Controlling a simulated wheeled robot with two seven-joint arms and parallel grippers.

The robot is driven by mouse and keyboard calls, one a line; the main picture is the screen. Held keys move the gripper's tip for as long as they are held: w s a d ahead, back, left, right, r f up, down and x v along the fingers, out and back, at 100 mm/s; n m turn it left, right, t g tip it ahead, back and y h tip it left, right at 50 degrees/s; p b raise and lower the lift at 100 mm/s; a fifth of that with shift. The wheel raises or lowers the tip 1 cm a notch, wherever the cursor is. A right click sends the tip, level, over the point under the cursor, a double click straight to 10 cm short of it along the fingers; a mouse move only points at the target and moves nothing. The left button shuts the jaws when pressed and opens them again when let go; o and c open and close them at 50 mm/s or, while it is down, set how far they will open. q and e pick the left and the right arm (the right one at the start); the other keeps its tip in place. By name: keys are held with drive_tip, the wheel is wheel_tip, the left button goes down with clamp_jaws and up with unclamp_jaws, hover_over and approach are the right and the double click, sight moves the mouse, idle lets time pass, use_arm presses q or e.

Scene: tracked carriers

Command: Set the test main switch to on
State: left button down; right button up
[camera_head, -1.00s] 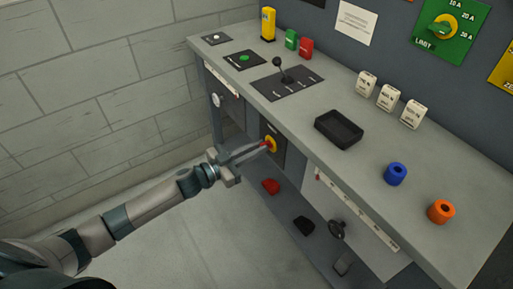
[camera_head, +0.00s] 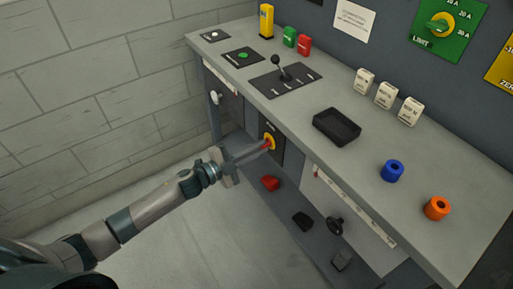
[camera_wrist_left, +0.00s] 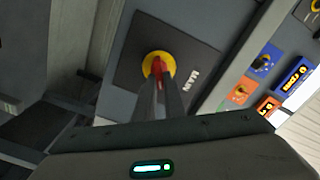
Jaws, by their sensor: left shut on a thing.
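The main switch is a yellow round disc (camera_head: 270,141) with a red handle on a dark plate, on the bench's front below the worktop. In the left wrist view the yellow disc (camera_wrist_left: 148,58) sits on a dark plate (camera_wrist_left: 128,72) lettered "MAIN". My left gripper (camera_head: 264,147) reaches it from the left and is shut on the red handle (camera_wrist_left: 157,66). The long fingers lie close together and hide part of the handle. I cannot read on or off marks. My right gripper is in neither view.
The worktop carries a lever panel (camera_head: 272,88), a black tray (camera_head: 321,130), white blocks, and blue (camera_head: 391,171) and orange (camera_head: 437,208) rings. Below are a red piece (camera_head: 270,183), a black piece (camera_head: 302,220) and a handwheel (camera_head: 335,226). Floor left of the bench is clear.

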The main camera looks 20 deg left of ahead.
use_arm(q)
drive_tip(key=m, duration=0.2)
drive_tip(key=m+b, duration=0.1)
drive_tip(key=m, duration=0.3)
drive_tip(key=shift+s+d+f+m, duration=0.1)
drive_tip(key=shift+f+m, duration=0.2)
drive_tip(key=shift+f, duration=0.05)
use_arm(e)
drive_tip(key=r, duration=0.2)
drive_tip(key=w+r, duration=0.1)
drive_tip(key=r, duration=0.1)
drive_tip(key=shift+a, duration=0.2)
use_arm(q)
drive_tip(key=c, duration=1.8)
unclamp_jaws()
drive_tip(key=shift+c, duration=0.2)
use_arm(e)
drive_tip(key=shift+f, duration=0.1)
